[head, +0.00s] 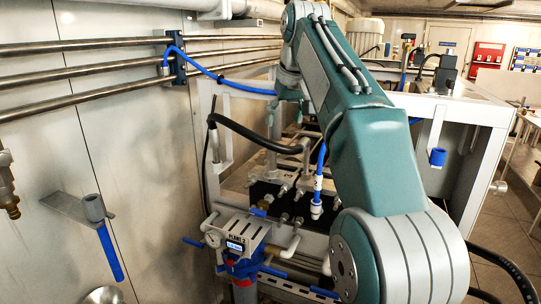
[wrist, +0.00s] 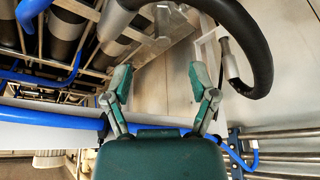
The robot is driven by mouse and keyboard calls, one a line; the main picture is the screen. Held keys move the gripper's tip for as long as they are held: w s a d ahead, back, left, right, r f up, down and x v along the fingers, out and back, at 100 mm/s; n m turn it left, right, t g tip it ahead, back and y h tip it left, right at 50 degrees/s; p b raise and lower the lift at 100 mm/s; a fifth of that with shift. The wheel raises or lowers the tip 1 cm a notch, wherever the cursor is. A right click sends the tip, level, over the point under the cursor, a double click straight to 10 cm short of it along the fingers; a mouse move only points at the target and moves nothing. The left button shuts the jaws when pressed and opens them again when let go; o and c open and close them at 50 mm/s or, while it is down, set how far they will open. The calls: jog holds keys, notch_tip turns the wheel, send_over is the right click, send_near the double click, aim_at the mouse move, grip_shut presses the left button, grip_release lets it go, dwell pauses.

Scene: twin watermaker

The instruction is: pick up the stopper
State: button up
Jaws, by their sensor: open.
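I cannot tell for sure which thing is the stopper. A small blue cylinder (head: 437,157) sits on the white frame at the right in the head view. A grey cylindrical piece (head: 94,207) stands at a small wall bracket on the left, with a blue rod (head: 110,252) slanting down below it. Neither is clearly seen in the wrist view. My gripper (wrist: 163,88) is open in the wrist view, its two green-padded fingers wide apart with nothing between them. In the head view my arm hides much of the middle, and the fingers are not clear.
A thick black hose (wrist: 262,45) curves close to the right finger in the wrist view. A blue tube (wrist: 50,116) passes near the gripper's base. Metal pipes (head: 90,68) run along the left wall. A gauge-and-valve unit (head: 236,244) stands low in front.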

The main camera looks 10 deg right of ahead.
aim_at(272, 147)
jog(key=w+f, duration=0.4)
jog(key=w, duration=0.1)
jog(key=shift+a+f, duration=0.35)
jog(key=shift+f, duration=0.05)
jog(key=x, duration=0.5)
jog(key=shift+s+a, duration=0.25)
jog(key=shift+a, duration=0.1)
jog(key=shift+w+d+f, duration=0.15)
jog(key=shift+w+f, duration=0.05)
jog(key=shift+f, duration=0.15)
jog(key=shift+d, duration=0.15)
grip_shut()
